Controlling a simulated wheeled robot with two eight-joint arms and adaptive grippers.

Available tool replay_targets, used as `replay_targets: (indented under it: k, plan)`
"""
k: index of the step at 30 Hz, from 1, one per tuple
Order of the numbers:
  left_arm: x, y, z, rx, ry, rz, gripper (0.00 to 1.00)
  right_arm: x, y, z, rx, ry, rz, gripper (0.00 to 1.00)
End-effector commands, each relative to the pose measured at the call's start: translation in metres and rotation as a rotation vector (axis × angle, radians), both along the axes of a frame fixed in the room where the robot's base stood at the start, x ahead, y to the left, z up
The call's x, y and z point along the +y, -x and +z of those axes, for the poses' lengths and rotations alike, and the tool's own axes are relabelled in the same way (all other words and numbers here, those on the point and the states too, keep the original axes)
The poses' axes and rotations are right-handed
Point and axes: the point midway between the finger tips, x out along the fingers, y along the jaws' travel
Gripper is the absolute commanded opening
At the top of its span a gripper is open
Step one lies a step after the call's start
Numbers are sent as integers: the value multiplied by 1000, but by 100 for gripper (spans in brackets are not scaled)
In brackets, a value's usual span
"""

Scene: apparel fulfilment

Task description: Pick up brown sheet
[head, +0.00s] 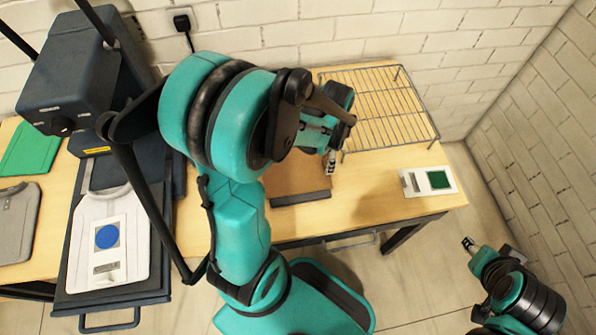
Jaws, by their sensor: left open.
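A brown sheet (298,178) lies on the wooden table, partly hidden by my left arm. A dark bar (300,198) runs along its front edge. My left gripper (331,163) is open and empty, above or beside the right edge of the brown sheet. I cannot tell whether its fingers touch the sheet. My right gripper (468,243) hangs away from the table at the lower right, and its finger gap is too small to judge.
A wire rack (380,105) stands at the back right of the table (360,205). A white card with a green square (438,180) lies at the right. A dark press (75,75) stands at the left, with a light shirt (82,240) bearing a blue-circle print on its platen.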

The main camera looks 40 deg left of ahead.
Motion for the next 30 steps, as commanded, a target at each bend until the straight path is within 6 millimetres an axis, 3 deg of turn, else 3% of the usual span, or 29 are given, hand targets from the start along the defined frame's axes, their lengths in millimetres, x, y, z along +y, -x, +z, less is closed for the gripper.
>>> replay_targets:
  k: [3, 9, 14, 15, 25, 30]
  plan:
    - [0, 0, -14, 0, 0, 0, 55, 0, 0, -8, 0, 0, 0, 40]
    - [0, 0, -13, 0, 0, 1, 55, 0, 0, -6, 0, 0, 0, 40]
    - [0, 0, -12, 0, 0, 1, 13, 0, 0, -6, 0, 0, 0, 40]
    - [0, 0, -12, 0, 0, 1, 10, 0, 0, -6, 0, 0, 0, 40]
    - [0, 0, -11, 0, 0, 1, 10, 0, 0, -5, 0, 0, 0, 40]
    - [0, 0, 1, 0, 0, 1, 10, 0, 0, 2, 0, 0, 0, 40]
